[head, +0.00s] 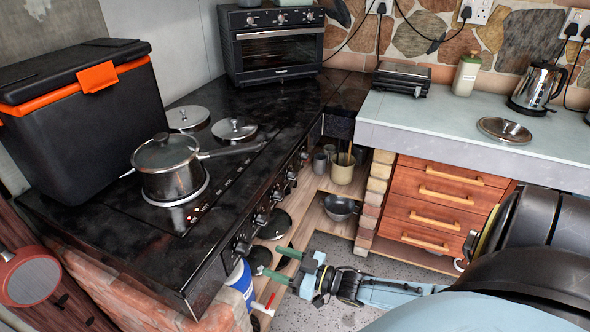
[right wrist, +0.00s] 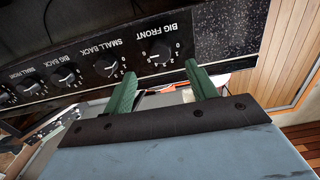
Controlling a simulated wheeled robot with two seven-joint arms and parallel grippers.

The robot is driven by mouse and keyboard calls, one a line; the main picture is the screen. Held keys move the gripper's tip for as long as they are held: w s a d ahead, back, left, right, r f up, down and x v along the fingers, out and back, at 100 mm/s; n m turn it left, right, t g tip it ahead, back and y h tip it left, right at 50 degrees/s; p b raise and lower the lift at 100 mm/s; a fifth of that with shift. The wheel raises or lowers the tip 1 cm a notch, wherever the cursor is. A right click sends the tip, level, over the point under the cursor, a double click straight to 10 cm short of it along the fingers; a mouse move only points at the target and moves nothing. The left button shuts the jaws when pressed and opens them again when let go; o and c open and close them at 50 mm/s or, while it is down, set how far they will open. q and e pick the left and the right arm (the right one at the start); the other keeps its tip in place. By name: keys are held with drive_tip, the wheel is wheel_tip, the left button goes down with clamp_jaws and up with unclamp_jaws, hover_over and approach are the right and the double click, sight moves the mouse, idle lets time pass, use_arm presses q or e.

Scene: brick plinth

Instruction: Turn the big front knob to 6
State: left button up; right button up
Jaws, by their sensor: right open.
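The big front knob (right wrist: 160,53) is a dark round knob on the black stove panel, under an upside-down "BIG FRONT" label in the right wrist view. Small numbers surround it; its exact setting is too small to read surely. In the head view it is the nearest knob (head: 241,247) of the row. My right gripper (right wrist: 160,69) is open and empty, its two green fingers spread on either side of the knob's line, tips short of the knob. It also shows in the head view (head: 278,262), just right of the panel. My left gripper is not in view.
More knobs, such as the small back knob (right wrist: 105,65), sit along the panel. A lidded pot (head: 168,170) stands on the black stove top (head: 110,205). A blue and white container (head: 241,280) stands below the panel near my right gripper. Wooden drawers (head: 440,205) are at right.

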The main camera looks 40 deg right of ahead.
drive_tip(key=v, duration=0.4)
drive_tip(key=shift+s+d, duration=0.15)
drive_tip(key=shift+s, duration=0.25)
drive_tip(key=s+f+m+g+h, duration=0.1)
drive_tip(key=s+f+g+h, duration=0.2)
drive_tip(key=s+f, duration=0.55)
drive_tip(key=s+f+m+g+h, duration=0.1)
drive_tip(key=s+f+g+h, duration=0.25)
drive_tip(key=f, duration=0.95)
drive_tip(key=s+a+f+g, duration=0.3)
drive_tip(key=s, duration=0.3)
drive_tip(key=s+a+f+g, duration=0.3)
drive_tip(key=s+f, duration=0.1)
drive_tip(key=s, duration=0.3)
drive_tip(key=s+a+f+g, duration=0.3)
drive_tip(key=s+f, duration=0.1)
drive_tip(key=s, duration=0.3)
drive_tip(key=shift+s+a+f, duration=0.15)
drive_tip(key=shift+s+a, duration=0.1)
